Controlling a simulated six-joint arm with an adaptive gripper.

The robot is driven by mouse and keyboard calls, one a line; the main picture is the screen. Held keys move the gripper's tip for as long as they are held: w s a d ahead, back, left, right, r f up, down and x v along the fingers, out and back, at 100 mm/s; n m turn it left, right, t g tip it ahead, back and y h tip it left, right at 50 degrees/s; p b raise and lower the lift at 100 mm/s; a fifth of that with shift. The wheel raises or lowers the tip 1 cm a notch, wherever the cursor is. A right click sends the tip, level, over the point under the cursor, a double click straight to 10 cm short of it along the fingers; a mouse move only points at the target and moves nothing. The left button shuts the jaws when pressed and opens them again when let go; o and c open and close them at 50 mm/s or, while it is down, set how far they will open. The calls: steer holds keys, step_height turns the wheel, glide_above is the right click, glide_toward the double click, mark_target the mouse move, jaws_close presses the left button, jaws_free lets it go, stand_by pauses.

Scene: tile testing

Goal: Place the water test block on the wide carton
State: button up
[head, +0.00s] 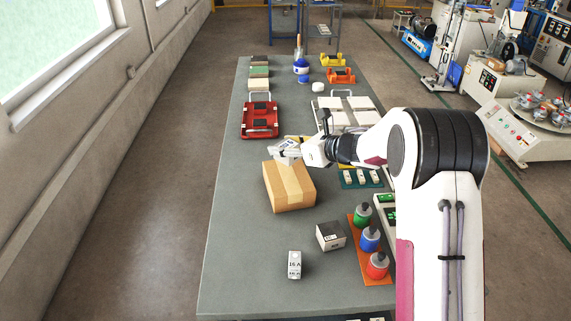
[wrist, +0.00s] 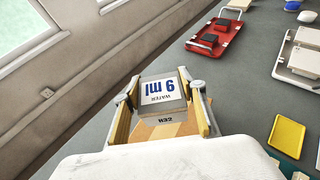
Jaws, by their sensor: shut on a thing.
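In the head view, my gripper (head: 290,148) holds the block (head: 285,151) at the far end of the wide carton (head: 291,190), a closed brown box with a tape strip. Part of the carton (wrist: 150,133) shows below the block in the wrist view. I cannot tell whether the block touches it.
A black-and-white box (head: 330,236) and a small white 16 A block (head: 294,264) stand nearer. Red, blue and green bottles (head: 370,240) stand on an orange tray at the right. A red tray (head: 261,120) lies beyond the carton. The table left of the carton is clear.

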steer(key=shift+f, duration=1.1)
steer(key=shift+f, duration=1.85)
steer(key=shift+f, duration=0.15)
steer(key=o, duration=1.4)
steer(key=shift+o, duration=0.2)
steer(key=shift+s+d, duration=0.1)
steer(key=v, duration=1.2)
